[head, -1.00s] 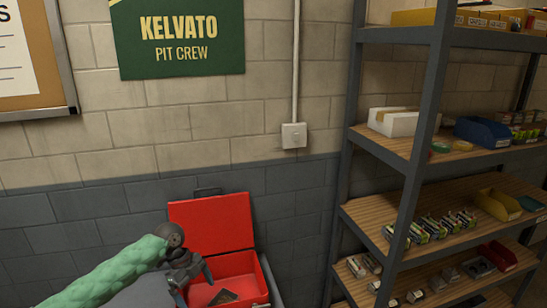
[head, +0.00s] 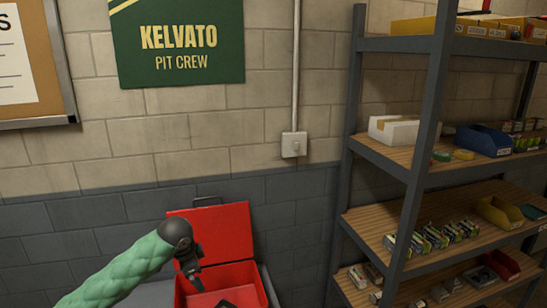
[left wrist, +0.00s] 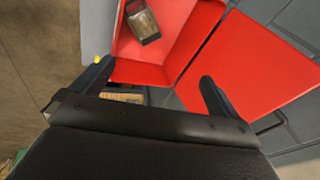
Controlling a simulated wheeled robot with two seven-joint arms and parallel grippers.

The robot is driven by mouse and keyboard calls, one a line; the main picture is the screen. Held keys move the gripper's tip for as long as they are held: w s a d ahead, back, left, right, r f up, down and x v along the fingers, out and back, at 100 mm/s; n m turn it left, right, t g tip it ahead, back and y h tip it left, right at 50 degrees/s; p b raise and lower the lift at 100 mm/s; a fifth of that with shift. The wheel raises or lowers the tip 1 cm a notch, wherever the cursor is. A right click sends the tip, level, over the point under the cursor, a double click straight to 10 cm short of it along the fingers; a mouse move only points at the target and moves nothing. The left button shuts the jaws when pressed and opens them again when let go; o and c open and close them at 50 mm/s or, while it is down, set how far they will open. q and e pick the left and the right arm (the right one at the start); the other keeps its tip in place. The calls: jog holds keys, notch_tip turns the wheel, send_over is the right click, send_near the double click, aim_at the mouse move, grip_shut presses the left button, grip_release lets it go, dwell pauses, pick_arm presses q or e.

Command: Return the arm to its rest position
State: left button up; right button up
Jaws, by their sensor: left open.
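My left arm (head: 125,270) comes in from the lower left in the head view, in a green padded sleeve. The box's red lid (head: 225,232) is raised against the wall. A dark object lies inside the box; the left wrist view shows it as a dark and brownish block (left wrist: 144,25). My right gripper is not seen.
A metal shelf rack (head: 424,150) with wooden boards stands at the right, holding bins, boxes and small packs. A wall with a switch box (head: 294,144) and a green sign (head: 178,40) is behind. The space between box and rack looks free.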

pick_arm(q)
jog(key=s+d+f+n+t+b, duration=0.2)
jog(key=s+d+n+t+b, duration=0.15)
jog(key=s+d+n, duration=0.35)
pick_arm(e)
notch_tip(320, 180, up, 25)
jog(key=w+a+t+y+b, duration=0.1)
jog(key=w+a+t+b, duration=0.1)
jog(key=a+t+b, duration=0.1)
pick_arm(q)
jog(key=s+f+n+g+b, duration=0.1)
jog(key=s+f+n+g, duration=0.1)
jog(key=s+f, duration=1.3)
jog(key=s+f+n+g+b, duration=0.2)
jog(key=s+f+g, duration=0.2)
jog(key=s+f, duration=1.1)
jog(key=s, duration=0.7)
jog(key=shift+s+d+h, duration=0.3)
jog(key=shift+s+d, duration=0.05)
jog(key=shift+d, duration=0.05)
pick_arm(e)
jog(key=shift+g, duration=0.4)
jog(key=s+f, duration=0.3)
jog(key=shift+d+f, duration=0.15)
pick_arm(q)
jog(key=shift+f, duration=0.1)
